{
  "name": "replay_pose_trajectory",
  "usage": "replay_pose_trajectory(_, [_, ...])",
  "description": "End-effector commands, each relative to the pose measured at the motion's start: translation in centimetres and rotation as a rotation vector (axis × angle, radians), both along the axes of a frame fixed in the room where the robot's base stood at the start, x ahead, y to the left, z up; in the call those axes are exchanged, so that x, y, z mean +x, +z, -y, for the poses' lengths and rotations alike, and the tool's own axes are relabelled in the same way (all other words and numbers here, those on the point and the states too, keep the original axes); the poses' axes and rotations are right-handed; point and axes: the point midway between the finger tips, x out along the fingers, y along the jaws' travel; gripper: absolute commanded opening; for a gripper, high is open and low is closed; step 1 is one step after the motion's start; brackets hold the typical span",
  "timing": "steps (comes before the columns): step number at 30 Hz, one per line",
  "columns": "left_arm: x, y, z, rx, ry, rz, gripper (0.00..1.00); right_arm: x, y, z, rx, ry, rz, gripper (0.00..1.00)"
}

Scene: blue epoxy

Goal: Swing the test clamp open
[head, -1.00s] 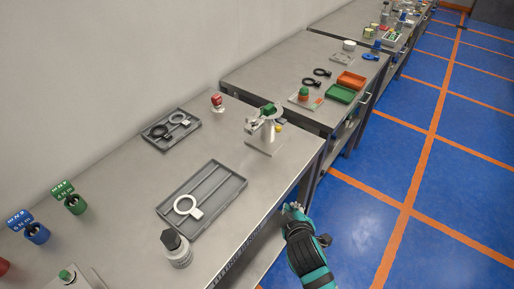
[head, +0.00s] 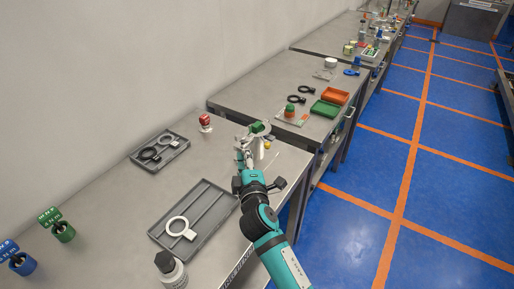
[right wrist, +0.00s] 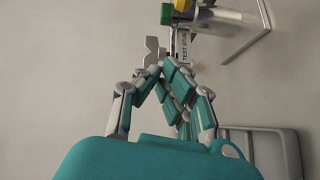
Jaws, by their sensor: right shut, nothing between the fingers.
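The test clamp stand (head: 262,149) is a pale metal post with a green part on top, standing near the right edge of the bench. In the right wrist view, its green part (right wrist: 166,13), a yellow part and a label beginning "TEST" show at the top. My right gripper (head: 242,147) is shut and empty, just left of the stand in the head view. In the right wrist view its fingertips (right wrist: 160,62) lie close below the labelled part; I cannot tell whether they touch. My arm and hand hide part of the stand's base. My left gripper is not in view.
A grey tray with a white ring tool (head: 178,227) lies nearer on the bench. Another tray (head: 177,158) with ring tools and a red knob (head: 205,120) are farther left. A bottle (head: 171,268) stands at the front. More benches (head: 240,93) extend beyond.

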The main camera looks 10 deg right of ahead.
Motion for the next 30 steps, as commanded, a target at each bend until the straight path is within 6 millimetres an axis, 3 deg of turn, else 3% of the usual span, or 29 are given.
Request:
replay_pose_trajectory(4, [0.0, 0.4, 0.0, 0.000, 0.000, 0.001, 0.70, 3.2, 0.1, 0.1, 0.001, 0.000, 0.000, 0.00])
replay_pose_trajectory(6, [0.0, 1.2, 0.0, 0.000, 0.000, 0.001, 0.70, 3.1, -0.2, 1.6, -0.004, -0.001, -0.003, 0.00])
replay_pose_trajectory(12, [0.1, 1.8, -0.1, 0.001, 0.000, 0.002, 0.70, 3.4, -0.7, 3.5, 0.000, 0.001, -0.002, 0.00])
replay_pose_trajectory(30, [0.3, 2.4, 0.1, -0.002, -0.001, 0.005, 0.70, 3.3, -0.8, 4.3, 0.000, 0.018, -0.003, 0.00])
